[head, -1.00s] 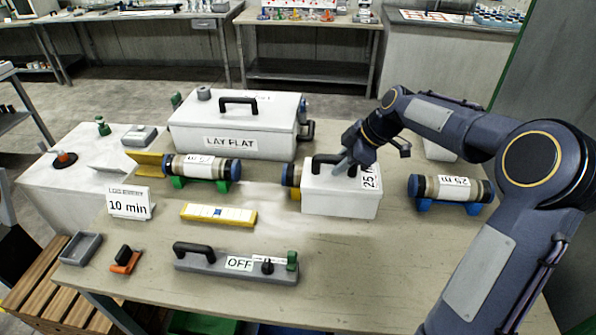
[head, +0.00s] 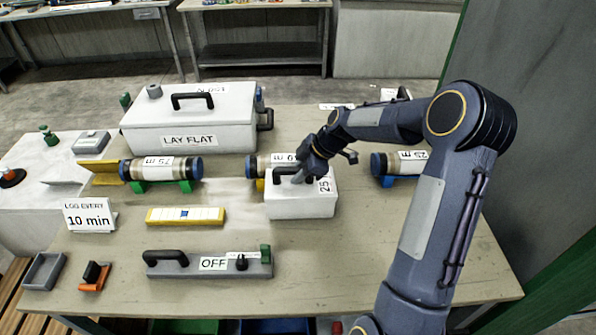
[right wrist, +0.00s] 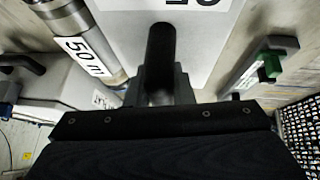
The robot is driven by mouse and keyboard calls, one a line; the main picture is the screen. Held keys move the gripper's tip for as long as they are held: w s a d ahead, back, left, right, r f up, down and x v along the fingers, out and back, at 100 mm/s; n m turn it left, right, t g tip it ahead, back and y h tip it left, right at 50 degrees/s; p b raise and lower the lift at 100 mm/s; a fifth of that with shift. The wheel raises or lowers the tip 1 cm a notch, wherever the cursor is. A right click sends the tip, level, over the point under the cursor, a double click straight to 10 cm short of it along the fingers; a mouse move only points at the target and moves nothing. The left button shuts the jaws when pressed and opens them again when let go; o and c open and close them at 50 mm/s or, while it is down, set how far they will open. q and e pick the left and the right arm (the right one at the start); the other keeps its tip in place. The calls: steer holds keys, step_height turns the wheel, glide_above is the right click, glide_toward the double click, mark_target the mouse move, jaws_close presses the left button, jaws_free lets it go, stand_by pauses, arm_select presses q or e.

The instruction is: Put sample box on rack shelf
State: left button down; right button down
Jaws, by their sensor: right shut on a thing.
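The white sample box (head: 300,205) with a black top handle and a "25" label is at the middle right of the bench in the head view. My right gripper (head: 299,178) is shut on its handle from above. The right wrist view shows the black handle (right wrist: 160,50) between the fingers and the white lid (right wrist: 205,50) below. I cannot tell whether the box's underside touches the bench. No rack shelf is clearly recognizable; a dark panel with green edges (head: 568,285) stands at the right. My left gripper is not in view.
On the bench (head: 350,270) are a large "LAY FLAT" case (head: 190,139), several core tubes in cradles, including one behind the box (head: 257,165) and one to its right (head: 400,163), a yellow-edged bar (head: 185,216) and a grey "OFF" block (head: 208,264).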

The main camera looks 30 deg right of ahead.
steer(key=shift+f, duration=0.1)
steer(key=c, duration=1.3)
jaws_free()
steer(key=shift+o, duration=0.2)
